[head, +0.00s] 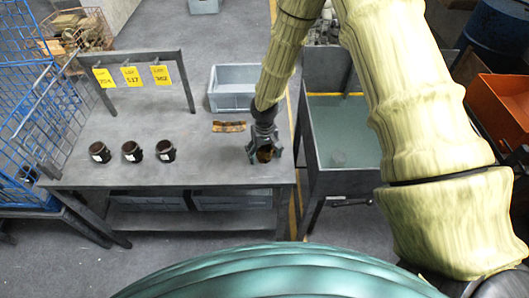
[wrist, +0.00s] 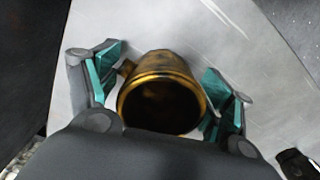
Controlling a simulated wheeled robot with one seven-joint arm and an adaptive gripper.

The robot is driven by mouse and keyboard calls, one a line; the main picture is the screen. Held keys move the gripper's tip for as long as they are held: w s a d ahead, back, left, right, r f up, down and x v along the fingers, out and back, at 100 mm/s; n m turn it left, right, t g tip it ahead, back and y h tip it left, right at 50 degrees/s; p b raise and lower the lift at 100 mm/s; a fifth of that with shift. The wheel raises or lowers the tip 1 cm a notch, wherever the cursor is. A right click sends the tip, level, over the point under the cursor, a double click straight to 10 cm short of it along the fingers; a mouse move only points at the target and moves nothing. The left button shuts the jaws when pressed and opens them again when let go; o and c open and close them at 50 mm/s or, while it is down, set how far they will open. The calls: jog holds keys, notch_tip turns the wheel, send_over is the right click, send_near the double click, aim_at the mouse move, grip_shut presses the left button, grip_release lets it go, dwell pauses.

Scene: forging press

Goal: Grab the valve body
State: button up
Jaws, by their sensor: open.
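The valve body looks to be the brassy, dark hollow piece (wrist: 168,72) between the fingers in the wrist view. It has a round open mouth and a small stub on its left side. In the head view it shows as a brown shape (head: 265,154) near the table's right end, mostly covered by my gripper. My gripper (head: 264,158) is over it with fingers spread. In the wrist view my gripper (wrist: 162,103) has a teal finger pad on each side of the piece. The right pad is close to its rim; I cannot tell whether it touches.
The grey table (head: 150,165) holds three dark cups (head: 132,152) at left, a brown bar (head: 229,126), a grey bin (head: 233,88) and a rack with yellow tags (head: 131,76). A green-floored basin (head: 340,130) stands close at right. The table's middle front is clear.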

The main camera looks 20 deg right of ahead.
jog(key=c, duration=1.3)
jog(key=shift+r, duration=0.2)
